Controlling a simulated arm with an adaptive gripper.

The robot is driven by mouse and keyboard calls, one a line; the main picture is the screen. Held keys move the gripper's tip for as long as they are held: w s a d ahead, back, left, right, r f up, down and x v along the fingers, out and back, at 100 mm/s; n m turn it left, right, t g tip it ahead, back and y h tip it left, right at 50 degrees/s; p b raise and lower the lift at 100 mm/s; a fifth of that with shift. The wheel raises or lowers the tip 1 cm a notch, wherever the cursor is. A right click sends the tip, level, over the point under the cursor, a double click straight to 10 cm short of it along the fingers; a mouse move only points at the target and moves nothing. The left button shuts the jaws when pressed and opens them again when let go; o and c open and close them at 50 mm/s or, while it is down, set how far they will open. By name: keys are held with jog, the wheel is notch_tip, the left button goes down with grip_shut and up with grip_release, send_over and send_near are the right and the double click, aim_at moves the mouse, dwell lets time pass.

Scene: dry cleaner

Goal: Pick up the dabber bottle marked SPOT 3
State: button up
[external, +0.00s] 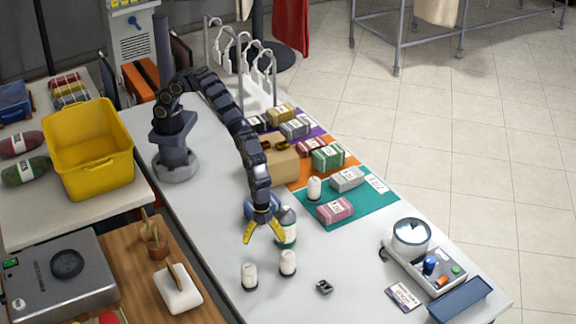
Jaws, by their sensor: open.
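Small white bottles with dark bases stand on the pale table: one at the front left (249,276), one to its right (288,263), and one farther back (315,188) on the teal mat. A larger dark-topped bottle with a green-and-white body (288,232) stands just right of my gripper. The markings are too small to read, so I cannot tell which is SPOT 3. My gripper (263,231) points down with yellow fingertips spread apart and nothing visible between them. It is behind the two front bottles and above the table; contact with the larger bottle is unclear.
Several wrapped packets, including a pink one (335,211), lie on coloured mats (373,210) behind and right. A cardboard box (278,165) stands beside my arm. A small dark object (324,287) lies in front.

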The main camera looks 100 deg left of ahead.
jog(key=m+h, duration=0.1)
send_near(248, 287)
jog(key=shift+g, duration=0.4)
jog(key=shift+w+x, duration=0.2)
jog(key=shift+x, duration=1.55)
jog(key=shift+w+x, duration=0.15)
jog(key=shift+x, duration=1.6)
jog(key=shift+a, duration=0.1)
jog(key=c, duration=1.2)
